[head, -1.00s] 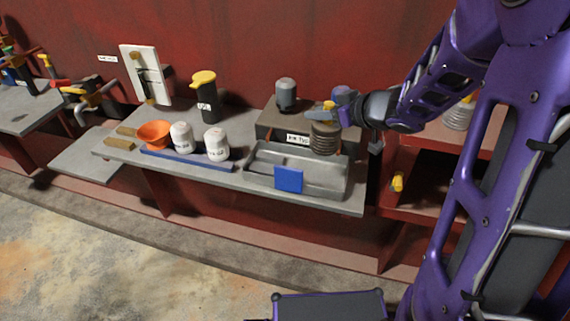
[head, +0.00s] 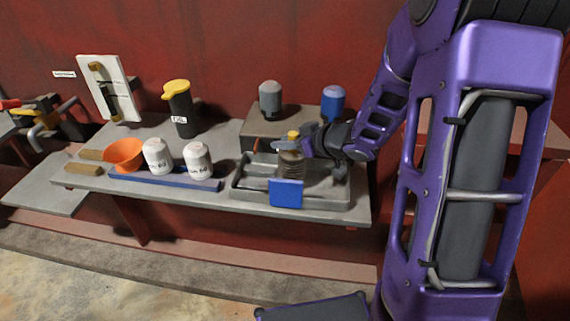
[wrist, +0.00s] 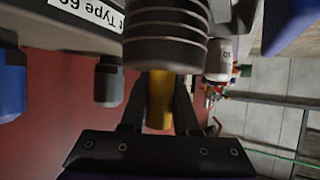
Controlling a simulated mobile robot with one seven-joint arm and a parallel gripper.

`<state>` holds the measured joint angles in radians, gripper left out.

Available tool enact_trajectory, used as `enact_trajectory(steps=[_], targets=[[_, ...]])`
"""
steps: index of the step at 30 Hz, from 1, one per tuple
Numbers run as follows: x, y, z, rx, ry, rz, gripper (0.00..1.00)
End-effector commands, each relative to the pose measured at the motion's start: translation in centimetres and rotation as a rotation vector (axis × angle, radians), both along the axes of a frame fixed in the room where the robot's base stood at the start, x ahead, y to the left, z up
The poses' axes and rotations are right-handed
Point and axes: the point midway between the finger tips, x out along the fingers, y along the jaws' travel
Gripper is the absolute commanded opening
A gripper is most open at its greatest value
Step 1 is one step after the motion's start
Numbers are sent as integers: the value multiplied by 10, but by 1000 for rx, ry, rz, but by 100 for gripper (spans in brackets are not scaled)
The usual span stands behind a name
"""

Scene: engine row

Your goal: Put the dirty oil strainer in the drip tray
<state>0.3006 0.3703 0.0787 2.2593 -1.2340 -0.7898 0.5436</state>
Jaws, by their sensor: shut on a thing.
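The oil strainer (head: 291,163) is a grey-brown ribbed cylinder with a yellow grip on top. My gripper (head: 294,142) is shut on that yellow grip, and the strainer hangs upright below the fingers. In the wrist view the ribbed body (wrist: 165,38) fills the top middle and the yellow grip (wrist: 159,102) sits between the fingers. The drip tray (head: 247,191) is a shallow grey tray with a blue tag (head: 286,192) on its front. The strainer is over or inside the tray's right half; its lower end is hidden by the tag, so I cannot tell whether it touches the floor.
Behind the tray stands a labelled block (head: 248,126) with a grey-topped canister (head: 270,98) and a blue canister (head: 333,103). Left of the tray are two white canisters (head: 197,158), an orange funnel (head: 123,155) and a black, yellow-topped jug (head: 181,108).

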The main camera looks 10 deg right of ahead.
Motion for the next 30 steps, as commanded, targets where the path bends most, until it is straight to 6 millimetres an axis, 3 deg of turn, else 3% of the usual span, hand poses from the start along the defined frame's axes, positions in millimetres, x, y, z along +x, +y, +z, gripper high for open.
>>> enact_trajectory(steps=[11, 23, 24, 28, 30], targets=[[0, 0, -43, 1, 1, 0, 0], [0, 0, -47, 0, -1, 0, 0], [0, 0, -46, -1, -1, 0, 36], [0, 0, -46, -1, -1, 0, 59], [0, 0, -46, -1, -1, 0, 59]])
